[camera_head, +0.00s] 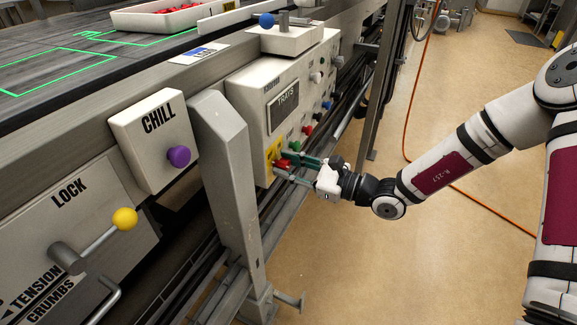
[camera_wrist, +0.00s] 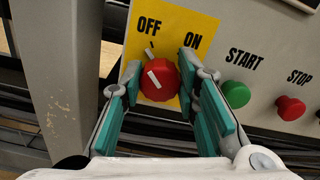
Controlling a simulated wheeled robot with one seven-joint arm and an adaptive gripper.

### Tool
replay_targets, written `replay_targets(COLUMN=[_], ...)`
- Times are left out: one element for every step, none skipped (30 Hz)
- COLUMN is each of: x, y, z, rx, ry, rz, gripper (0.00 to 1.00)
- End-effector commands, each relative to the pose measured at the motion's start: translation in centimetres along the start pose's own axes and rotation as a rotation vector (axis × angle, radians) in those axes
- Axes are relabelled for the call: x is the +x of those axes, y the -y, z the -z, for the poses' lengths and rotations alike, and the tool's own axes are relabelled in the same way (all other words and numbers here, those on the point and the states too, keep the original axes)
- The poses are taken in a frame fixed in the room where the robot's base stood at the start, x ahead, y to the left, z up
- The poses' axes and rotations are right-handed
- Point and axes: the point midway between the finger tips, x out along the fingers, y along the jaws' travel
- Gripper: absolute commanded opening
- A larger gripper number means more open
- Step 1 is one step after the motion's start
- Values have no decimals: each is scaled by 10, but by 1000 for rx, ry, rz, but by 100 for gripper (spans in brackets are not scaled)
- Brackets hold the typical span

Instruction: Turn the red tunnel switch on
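The red tunnel switch (camera_wrist: 160,86) is a round knob on a yellow plate (camera_wrist: 171,22) marked OFF and ON in the wrist view. Its white pointer line tilts up and left, toward OFF. My gripper (camera_wrist: 160,78) has its teal fingers spread, one on each side of the knob. The right fingertip is very close to the knob; I cannot tell whether either finger touches it. In the head view, the red switch (camera_head: 282,164) shows at the panel's lower left, partly hidden by my gripper (camera_head: 290,167).
A green START button (camera_wrist: 236,94) and a red STOP button (camera_wrist: 290,107) sit right of the switch. A grey post (camera_head: 227,180) stands left of the panel. The CHILL box (camera_head: 143,148) has a purple knob. The floor to the right is mostly open.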

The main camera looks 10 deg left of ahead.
Motion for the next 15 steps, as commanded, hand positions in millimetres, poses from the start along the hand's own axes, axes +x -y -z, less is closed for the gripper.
replay_targets(x=[0, 0, 0, 0, 0, 0, 0, 0, 0, 0, 0, 0, 0, 0, 0], y=[0, 0, 0, 0, 0, 0, 0, 0, 0, 0, 0, 0, 0, 0, 0], z=[0, 0, 0, 0, 0, 0, 0, -1, -1, -1, -1, -2, -2, -2, -3], rx=[0, 0, 0, 0, 2, 4, 7, 11, 19, 27, 37, 52, 65, 81, 103], ry=[0, 0, 0, 0, 0, 0, 0, 0, 0, 0, 0, 0, 0, 0, 0], rz=[0, 0, 0, 0, 0, 0, 0, 0, 0, 0, 0, 0, 0, 0, 0], gripper=[1, 1, 1, 1, 1, 1, 1, 1, 1, 1, 1, 1, 1, 1, 1])
